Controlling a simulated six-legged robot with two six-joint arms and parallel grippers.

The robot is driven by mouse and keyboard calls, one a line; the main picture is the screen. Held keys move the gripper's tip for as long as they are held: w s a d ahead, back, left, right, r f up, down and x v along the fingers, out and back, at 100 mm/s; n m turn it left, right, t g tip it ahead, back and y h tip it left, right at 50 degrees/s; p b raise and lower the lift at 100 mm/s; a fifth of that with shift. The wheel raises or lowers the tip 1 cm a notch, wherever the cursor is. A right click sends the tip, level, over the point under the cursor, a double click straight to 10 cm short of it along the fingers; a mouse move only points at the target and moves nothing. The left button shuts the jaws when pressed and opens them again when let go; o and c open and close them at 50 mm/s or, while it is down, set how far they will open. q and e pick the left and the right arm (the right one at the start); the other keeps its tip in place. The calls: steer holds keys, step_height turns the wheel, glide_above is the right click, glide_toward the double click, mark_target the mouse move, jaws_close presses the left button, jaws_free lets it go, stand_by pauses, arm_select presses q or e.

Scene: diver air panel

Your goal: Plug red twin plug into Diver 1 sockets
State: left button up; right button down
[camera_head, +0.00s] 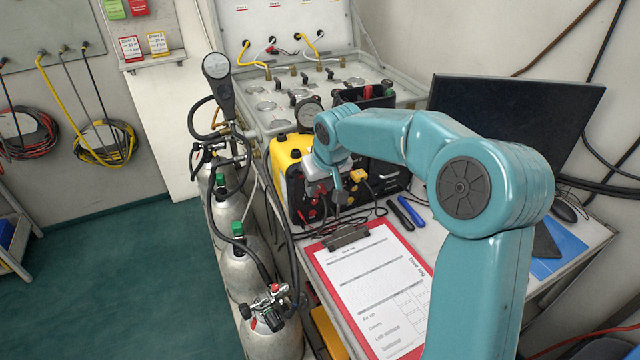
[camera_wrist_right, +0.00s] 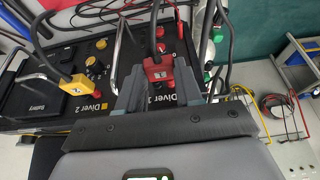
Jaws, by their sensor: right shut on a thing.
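My right gripper (camera_wrist_right: 158,80) is shut on the red twin plug (camera_wrist_right: 158,69), with one finger on each side of it. A dark cable runs from the plug. The plug is at the black panel face, beside the Diver 1 lettering (camera_wrist_right: 166,98). The Diver 1 sockets are hidden, and I cannot tell whether the plug's pins are in them. In the head view my right gripper (camera_head: 322,190) is at the front of the yellow-and-black air panel (camera_head: 285,152). My left gripper is not in view.
A yellow twin plug (camera_wrist_right: 78,86) is at the Diver 2 side of the panel. Gas cylinders (camera_head: 240,262) stand to the left. A dark monitor (camera_head: 515,115) is at the right.

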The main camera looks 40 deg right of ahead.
steer(key=shift+w, duration=0.25)
stand_by(0.4)
steer(key=c, duration=0.7)
jaws_free()
steer(key=shift+o, duration=0.2)
steer(key=v, duration=1.6)
steer(key=w+a+f+n+g+y, duration=0.1)
steer(key=w+a+f, duration=0.1)
steer(key=a+f, duration=0.5)
steer(key=w+a+f+n+y, duration=0.1)
steer(key=a+f, duration=0.1)
steer(key=f, duration=0.8)
steer(key=w+a+f+g+y, duration=0.1)
steer(key=w+a+f, duration=0.1)
steer(key=a+f, duration=0.5)
steer(key=s+a+f+y, duration=0.1)
steer(key=s+a+f, duration=0.25)
steer(key=f, duration=0.35)
steer(key=s+a+f+y, duration=0.15)
steer(key=s+f, duration=0.25)
steer(key=f, duration=0.4)
steer(key=s+a+f+g, duration=0.1)
steer(key=s+a+f, duration=0.2)
steer(key=s, duration=0.4)
steer(key=s+a+f+g, duration=0.1)
steer(key=s+a+f, duration=0.3)
steer(key=s, duration=0.3)
steer(key=shift+s+f, duration=0.15)
steer(key=shift+f, duration=0.3)
